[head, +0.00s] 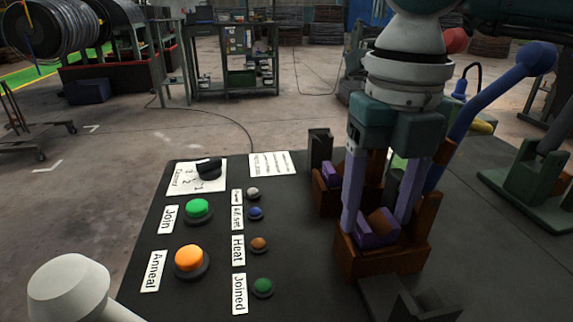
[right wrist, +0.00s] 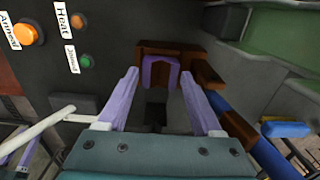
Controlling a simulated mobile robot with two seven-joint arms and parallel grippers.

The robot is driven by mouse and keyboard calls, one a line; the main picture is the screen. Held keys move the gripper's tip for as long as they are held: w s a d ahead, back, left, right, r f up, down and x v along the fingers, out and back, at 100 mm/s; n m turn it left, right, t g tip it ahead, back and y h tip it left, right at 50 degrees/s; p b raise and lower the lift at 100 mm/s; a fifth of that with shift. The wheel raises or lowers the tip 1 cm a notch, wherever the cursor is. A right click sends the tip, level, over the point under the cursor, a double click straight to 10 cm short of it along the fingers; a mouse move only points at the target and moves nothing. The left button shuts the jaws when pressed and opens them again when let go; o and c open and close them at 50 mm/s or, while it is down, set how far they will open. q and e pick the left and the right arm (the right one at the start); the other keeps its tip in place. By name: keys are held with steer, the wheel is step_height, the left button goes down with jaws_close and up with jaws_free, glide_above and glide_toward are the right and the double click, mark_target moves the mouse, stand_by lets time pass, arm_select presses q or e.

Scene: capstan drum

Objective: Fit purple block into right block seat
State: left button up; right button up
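A purple block (head: 370,238) sits in the front brown seat (head: 385,263) in the head view, and its top looks slanted. The block also shows in the right wrist view (right wrist: 147,75), between and just beyond my fingertips. My right gripper (head: 376,222) points down over this seat with its lavender fingers apart. In the right wrist view it is open (right wrist: 160,74), with a gap on each side of the block. Another purple piece (head: 330,175) sits in the rear brown seat (head: 325,198). A lavender strip at the lower left of the right wrist view may be my left gripper; its state is unclear.
A dark panel carries a green button (head: 197,208), an orange button (head: 189,258), small lamps and a black knob (head: 209,168) left of the seats. A blue lever (head: 490,100) rises close to the right gripper. A dark bracket (head: 405,300) stands in front.

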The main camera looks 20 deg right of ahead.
steer(key=o, duration=0.3)
